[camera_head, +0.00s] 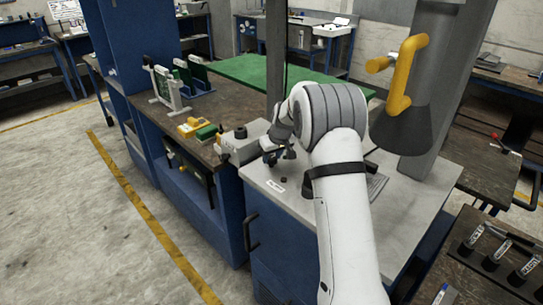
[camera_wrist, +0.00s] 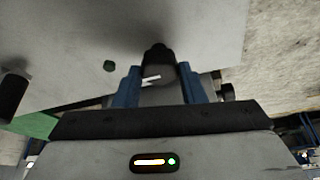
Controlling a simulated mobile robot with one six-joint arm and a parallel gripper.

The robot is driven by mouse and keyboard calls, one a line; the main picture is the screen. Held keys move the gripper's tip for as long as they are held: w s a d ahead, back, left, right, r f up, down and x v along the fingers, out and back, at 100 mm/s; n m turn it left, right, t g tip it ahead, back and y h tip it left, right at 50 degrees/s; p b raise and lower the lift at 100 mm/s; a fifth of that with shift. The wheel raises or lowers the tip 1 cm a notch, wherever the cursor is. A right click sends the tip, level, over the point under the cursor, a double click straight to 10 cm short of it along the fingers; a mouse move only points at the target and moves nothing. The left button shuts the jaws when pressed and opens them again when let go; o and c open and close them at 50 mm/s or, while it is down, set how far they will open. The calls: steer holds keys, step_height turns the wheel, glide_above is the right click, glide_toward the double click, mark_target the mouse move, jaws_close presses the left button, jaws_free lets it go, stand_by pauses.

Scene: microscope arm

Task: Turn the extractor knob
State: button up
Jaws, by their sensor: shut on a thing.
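The extractor knob (camera_wrist: 158,72) is dark, with a white pointer mark, and shows in the wrist view on a pale grey surface. My gripper (camera_wrist: 158,84) has its two blue fingers on either side of the knob, shut on it. In the head view my gripper (camera_head: 273,155) is low over the front left of the grey worktop (camera_head: 408,200). I cannot clearly tell the knob from my gripper there. The extractor's dark hood (camera_head: 402,130) with its yellow handle (camera_head: 404,75) hangs at the right, apart from my gripper.
A white label (camera_head: 275,185) lies on the worktop's front. A wooden bench (camera_head: 225,95) at left holds yellow and green items. A dark rack of vials (camera_head: 490,255) stands at lower right.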

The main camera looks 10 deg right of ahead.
steer(key=shift+m, duration=0.3)
steer(key=m+b, duration=0.1)
steer(key=m+h, duration=0.1)
steer(key=m, duration=0.1)
steer(key=shift+a+f+m+h+b, duration=0.1)
steer(key=shift+a+m+h+b, duration=0.05)
steer(key=shift+m+h+b, duration=0.2)
steer(key=m+h+b, duration=0.1)
steer(key=m+b, duration=0.1)
steer(key=m+h+b, duration=0.1)
steer(key=m+b, duration=0.1)
steer(key=m, duration=0.1)
steer(key=shift+a, duration=0.15)
steer(key=m+g+h+b, duration=0.1)
steer(key=m, duration=0.3)
steer(key=shift+w+b, duration=0.1)
steer(key=shift+b, duration=0.3)
steer(key=shift+w+a+m+g+h, duration=0.1)
steer(key=shift+m+g+h, duration=0.3)
steer(key=shift+m, duration=0.75)
steer(key=shift+m+g+h, duration=0.15)
steer(key=shift+m+g, duration=0.35)
steer(key=shift+m, duration=0.6)
steer(key=o, duration=1)
steer(key=shift+r, duration=0.2)
